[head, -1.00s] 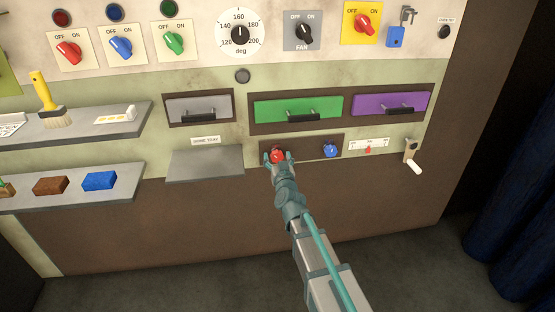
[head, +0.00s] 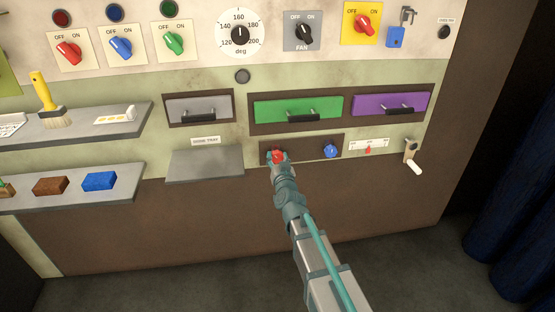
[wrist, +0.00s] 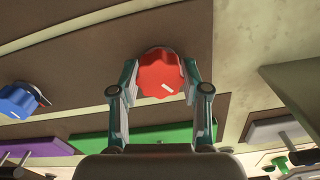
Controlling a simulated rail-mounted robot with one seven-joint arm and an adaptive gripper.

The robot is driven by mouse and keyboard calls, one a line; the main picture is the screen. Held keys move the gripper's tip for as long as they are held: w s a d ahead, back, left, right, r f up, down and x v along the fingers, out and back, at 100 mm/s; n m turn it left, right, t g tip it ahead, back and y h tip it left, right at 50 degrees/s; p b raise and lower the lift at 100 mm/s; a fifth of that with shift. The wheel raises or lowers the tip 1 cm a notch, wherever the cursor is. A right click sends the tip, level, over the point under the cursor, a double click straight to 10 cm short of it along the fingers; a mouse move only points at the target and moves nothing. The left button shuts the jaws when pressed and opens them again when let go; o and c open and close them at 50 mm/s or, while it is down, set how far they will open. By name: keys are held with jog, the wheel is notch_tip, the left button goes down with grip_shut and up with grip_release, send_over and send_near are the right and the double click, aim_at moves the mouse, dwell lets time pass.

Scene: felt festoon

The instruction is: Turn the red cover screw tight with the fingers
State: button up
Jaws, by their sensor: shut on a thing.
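The red cover screw (head: 278,155) is a lobed knob on a brown plate, below the row of drawers. In the wrist view the red cover screw (wrist: 161,75) shows a white mark at its lower right on the face. My gripper (head: 277,158) reaches it from below in the head view. In the wrist view my gripper (wrist: 160,82) has one finger on each side of the screw, shut on it. Part of the screw is hidden by the fingers in the head view.
A blue screw (head: 330,151) sits on the same plate to the right. A slider scale (head: 367,146) and a crank (head: 412,158) are further right. The green drawer (head: 298,107) is above. The done tray shelf (head: 205,166) juts out at the left.

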jog(key=m, duration=0.4)
jog(key=shift+m+b, duration=0.45)
jog(key=shift+m, duration=1.05)
jog(key=o, duration=1.1)
jog(key=shift+o, duration=0.2)
jog(key=v, duration=1.2)
